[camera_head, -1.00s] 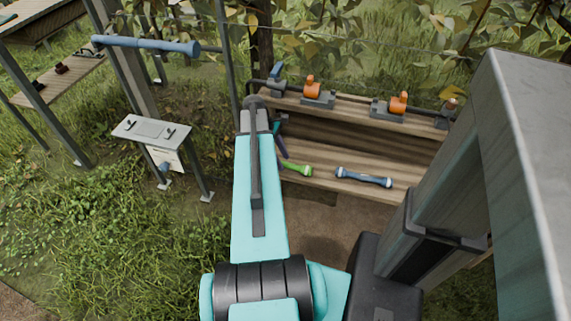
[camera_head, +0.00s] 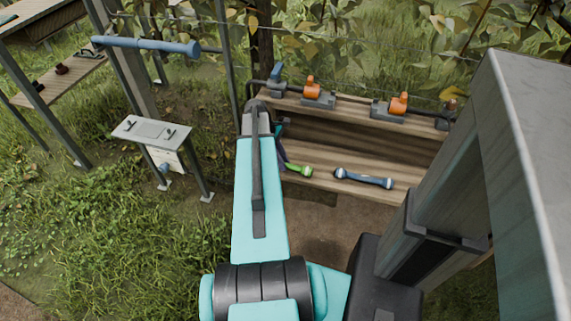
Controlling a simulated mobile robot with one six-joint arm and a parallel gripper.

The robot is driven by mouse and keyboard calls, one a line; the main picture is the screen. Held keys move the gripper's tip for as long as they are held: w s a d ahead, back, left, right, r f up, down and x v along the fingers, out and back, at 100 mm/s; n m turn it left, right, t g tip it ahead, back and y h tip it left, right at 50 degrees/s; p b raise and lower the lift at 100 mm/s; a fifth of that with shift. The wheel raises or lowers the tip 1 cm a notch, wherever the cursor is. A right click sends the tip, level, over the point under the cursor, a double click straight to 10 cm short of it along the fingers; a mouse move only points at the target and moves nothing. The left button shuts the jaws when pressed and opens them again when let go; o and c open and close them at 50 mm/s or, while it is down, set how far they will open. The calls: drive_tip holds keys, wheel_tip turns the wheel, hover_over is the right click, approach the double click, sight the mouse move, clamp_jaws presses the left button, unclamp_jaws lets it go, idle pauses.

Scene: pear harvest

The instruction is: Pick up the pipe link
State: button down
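Two short pipe pieces lie on the lower wooden shelf, and I cannot tell from looks alone which one is the pipe link. One is blue with pale ends (camera_head: 363,178) and lies clear in the open. The other is a green piece (camera_head: 298,170) to its left; its left end is partly hidden by my wrist. My gripper (camera_head: 281,157) is mostly hidden behind my teal arm. A dark part of it shows close to the green piece's left end. I cannot see whether they touch or whether the fingers are open.
The upper shelf (camera_head: 350,107) holds orange-handled valves (camera_head: 311,88) on a dark pipe, above the lower shelf. A grey post stands on the right. A small grey stand (camera_head: 150,131) is at left, and a long blue pipe (camera_head: 145,45) hangs at upper left.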

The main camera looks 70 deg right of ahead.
sight(288, 165)
drive_tip(key=shift+r, duration=0.1)
drive_tip(key=shift+r, duration=0.85)
wheel_tip(288, 165, up, 2)
drive_tip(key=shift+a+p, duration=0.15)
drive_tip(key=shift+p, duration=0.2)
drive_tip(key=s+a+p, duration=0.1)
drive_tip(key=a+p, duration=0.2)
drive_tip(key=a, duration=0.3)
drive_tip(key=s+a+r+p, duration=0.1)
drive_tip(key=s+a+p, duration=0.1)
drive_tip(key=a, duration=0.4)
drive_tip(key=shift+a+r+p, duration=0.15)
drive_tip(key=shift+a+p, duration=0.25)
drive_tip(key=shift+p, duration=0.3)
drive_tip(key=a+p, duration=0.1)
drive_tip(key=p, duration=0.2)
drive_tip(key=a+p, duration=0.1)
drive_tip(key=p, duration=0.1)
drive_tip(key=shift+s+a+p, duration=0.1)
drive_tip(key=shift+s+p, duration=0.15)
drive_tip(key=shift+p, duration=0.15)
drive_tip(key=shift+a, duration=0.1)
